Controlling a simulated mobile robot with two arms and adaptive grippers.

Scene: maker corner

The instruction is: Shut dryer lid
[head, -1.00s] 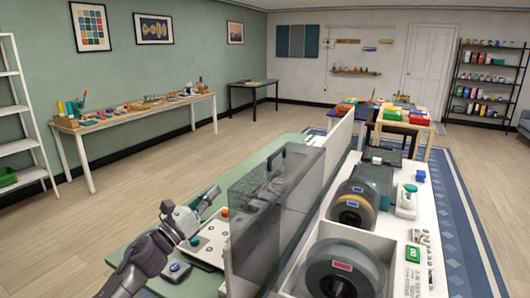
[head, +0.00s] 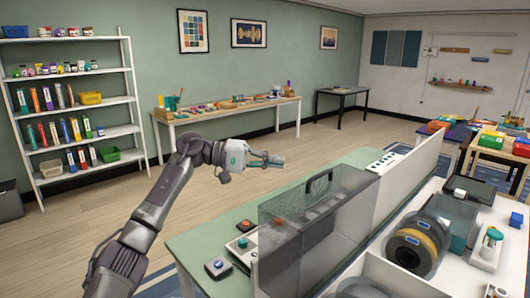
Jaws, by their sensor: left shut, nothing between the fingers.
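The smoky clear dryer lid (head: 312,225) stands upright, apparently open, with a black handle (head: 318,187) along its top edge. It is on the left of the white dryer housing, where a filament spool (head: 410,250) lies uncovered. The lid's lower part and hinge are hard to make out. My left gripper (head: 280,160) is shut and empty, raised above the green table, to the left of and beyond the handle. It points right and does not touch the lid. My right gripper is not in view.
The green table (head: 205,248) carries a small button box (head: 218,267) and a control panel near the lid. A white partition (head: 408,180) runs behind the lid. A white shelf (head: 75,105) and a long side table (head: 225,113) stand by the wall, with clear floor between.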

